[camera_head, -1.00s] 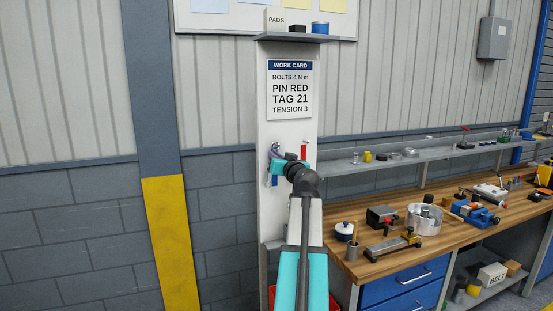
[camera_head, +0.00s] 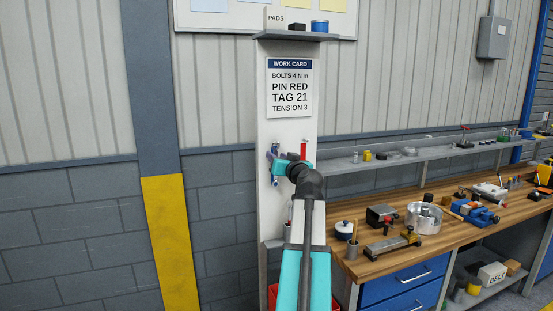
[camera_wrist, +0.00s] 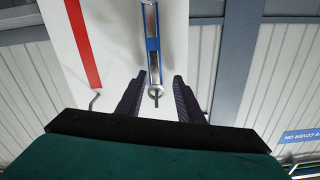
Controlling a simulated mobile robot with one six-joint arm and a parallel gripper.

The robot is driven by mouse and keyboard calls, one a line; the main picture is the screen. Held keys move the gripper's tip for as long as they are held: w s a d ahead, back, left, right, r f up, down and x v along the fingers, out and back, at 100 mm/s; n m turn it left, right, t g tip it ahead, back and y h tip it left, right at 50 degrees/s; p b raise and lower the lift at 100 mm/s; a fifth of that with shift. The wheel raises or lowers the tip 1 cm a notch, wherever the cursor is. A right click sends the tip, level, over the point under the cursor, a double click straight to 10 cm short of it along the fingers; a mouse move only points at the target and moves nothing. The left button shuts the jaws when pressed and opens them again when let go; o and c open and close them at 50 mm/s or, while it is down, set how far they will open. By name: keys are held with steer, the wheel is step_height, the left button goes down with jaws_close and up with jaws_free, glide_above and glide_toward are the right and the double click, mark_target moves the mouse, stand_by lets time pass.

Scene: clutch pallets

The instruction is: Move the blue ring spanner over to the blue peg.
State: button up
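The ring spanner (camera_wrist: 150,20), silver with a blue band, lies along a blue strip (camera_wrist: 160,60) on the white panel in the wrist view. Its ring end sits around a thin peg (camera_wrist: 157,99), which shows between my fingertips. My gripper (camera_wrist: 158,82) is open, with one dark finger on each side of the ring end and visible gaps to both. In the head view my gripper (camera_head: 277,166) is in front of the panel's left part and partly hides the spanner. Contact between ring and peg cannot be made out.
A red strip (camera_wrist: 80,40) with a thin peg (camera_wrist: 95,98) is beside the blue strip. The work card (camera_head: 290,88) is above on the panel (camera_head: 268,215). A shelf (camera_head: 300,37) tops it. A cluttered workbench (camera_head: 375,260) stands right; the wall left is clear.

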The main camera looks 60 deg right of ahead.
steer(key=b+v, duration=0.3)
steer(key=v, duration=0.8)
steer(key=shift+s+a, duration=0.25)
steer(key=shift+s, duration=0.05)
